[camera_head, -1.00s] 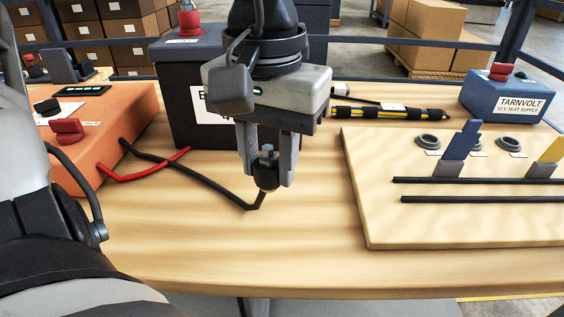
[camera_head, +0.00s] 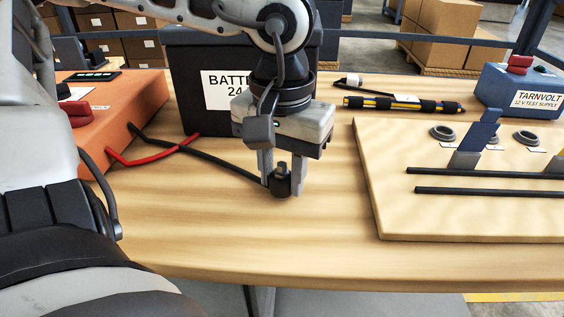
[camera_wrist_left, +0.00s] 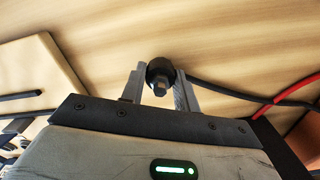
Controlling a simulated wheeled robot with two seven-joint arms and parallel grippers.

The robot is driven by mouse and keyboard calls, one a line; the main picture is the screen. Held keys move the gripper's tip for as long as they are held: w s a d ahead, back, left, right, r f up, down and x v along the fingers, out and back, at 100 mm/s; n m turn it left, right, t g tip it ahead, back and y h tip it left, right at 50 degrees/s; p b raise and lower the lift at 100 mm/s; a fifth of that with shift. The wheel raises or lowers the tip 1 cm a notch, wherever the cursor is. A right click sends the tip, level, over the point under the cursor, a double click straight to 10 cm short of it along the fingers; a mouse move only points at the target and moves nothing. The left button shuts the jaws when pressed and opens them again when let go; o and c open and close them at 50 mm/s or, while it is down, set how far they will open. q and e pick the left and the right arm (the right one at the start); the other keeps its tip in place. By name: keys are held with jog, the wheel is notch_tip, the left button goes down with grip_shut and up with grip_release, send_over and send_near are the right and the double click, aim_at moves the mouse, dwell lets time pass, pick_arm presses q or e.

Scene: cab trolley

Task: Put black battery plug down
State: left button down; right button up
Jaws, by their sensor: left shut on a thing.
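My left gripper (camera_head: 282,184) is shut on the black battery plug (camera_head: 281,182), at or just above the wooden table top (camera_head: 200,230); I cannot tell if it touches. In the left wrist view the plug (camera_wrist_left: 160,75) sits between the two grey fingers, with its black cable running off to the right. The black cable (camera_head: 215,160) leads from the plug to the orange box (camera_head: 135,105). My right gripper is not in view.
A black battery box (camera_head: 190,90) stands behind the gripper. A red cable (camera_head: 145,158) crosses the black one. A light wooden board (camera_head: 400,205) with slots and rings lies right. The front table is clear.

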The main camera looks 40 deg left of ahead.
aim_at(282, 165)
pick_arm(q)
jog(key=shift+f, duration=0.15)
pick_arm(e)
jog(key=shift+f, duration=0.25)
pick_arm(q)
jog(key=c, duration=1.1)
grip_release()
jog(key=shift+o, duration=0.2)
jog(key=shift+r, duration=0.35)
notch_tip(282, 165, up, 11)
jog(key=p, duration=0.2)
jog(key=shift+p, duration=0.4)
jog(key=shift+r, duration=0.35)
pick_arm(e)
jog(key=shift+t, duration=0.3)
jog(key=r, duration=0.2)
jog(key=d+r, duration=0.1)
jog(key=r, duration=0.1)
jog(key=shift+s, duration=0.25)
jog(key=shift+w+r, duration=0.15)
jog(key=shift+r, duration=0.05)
